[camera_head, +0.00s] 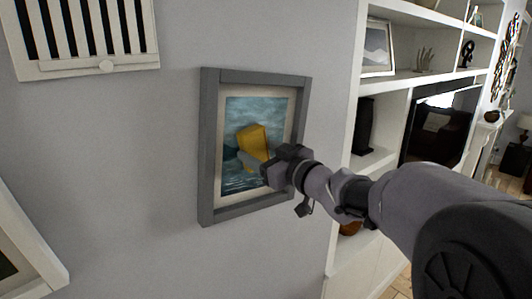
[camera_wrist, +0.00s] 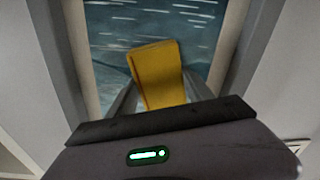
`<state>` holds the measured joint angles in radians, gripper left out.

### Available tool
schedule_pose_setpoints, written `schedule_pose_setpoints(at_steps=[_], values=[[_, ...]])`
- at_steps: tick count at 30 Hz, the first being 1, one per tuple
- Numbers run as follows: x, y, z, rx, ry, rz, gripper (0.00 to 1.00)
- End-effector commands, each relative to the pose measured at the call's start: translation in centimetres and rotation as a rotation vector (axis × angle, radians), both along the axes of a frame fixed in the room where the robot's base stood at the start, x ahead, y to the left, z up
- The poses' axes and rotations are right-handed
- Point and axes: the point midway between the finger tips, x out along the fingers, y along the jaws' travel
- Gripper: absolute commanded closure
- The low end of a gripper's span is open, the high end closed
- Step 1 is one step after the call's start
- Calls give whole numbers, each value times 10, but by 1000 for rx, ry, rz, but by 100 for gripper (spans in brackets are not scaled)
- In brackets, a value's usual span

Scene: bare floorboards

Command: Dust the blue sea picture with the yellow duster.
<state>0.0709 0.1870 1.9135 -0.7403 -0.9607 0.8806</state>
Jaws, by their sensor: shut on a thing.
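The blue sea picture (camera_head: 240,108) hangs on the grey wall in a grey frame with a pale mat. It also fills the upper middle of the wrist view (camera_wrist: 112,38). My gripper (camera_head: 262,158) is in front of the picture's lower middle, shut on the yellow duster (camera_head: 253,139). In the wrist view the duster (camera_wrist: 158,72) stands out between the two grey fingers (camera_wrist: 158,98), over the picture. It covers part of the image. Whether the duster touches the picture's surface, I cannot tell.
A white slatted vent (camera_head: 85,68) is on the wall at the upper left. Part of another white frame (camera_head: 38,265) shows at the lower left. White shelves (camera_head: 392,85) with a framed picture, ornaments and a dark screen (camera_head: 437,123) stand to the right. Bare wall surrounds the picture.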

Motion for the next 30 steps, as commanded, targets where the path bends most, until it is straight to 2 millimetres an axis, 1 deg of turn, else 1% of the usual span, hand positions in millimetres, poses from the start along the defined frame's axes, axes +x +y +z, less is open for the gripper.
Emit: schedule_pose_setpoints(at_steps=[6,9,15,20,25,30], values=[[-13,21,2,-1,-2,4,73],[-14,23,6,0,-1,2,73],[-13,21,24,0,-1,1,73],[-8,14,21,-1,-1,0,73],[2,-3,18,0,1,-1,73],[6,-9,17,-1,-2,0,73]])
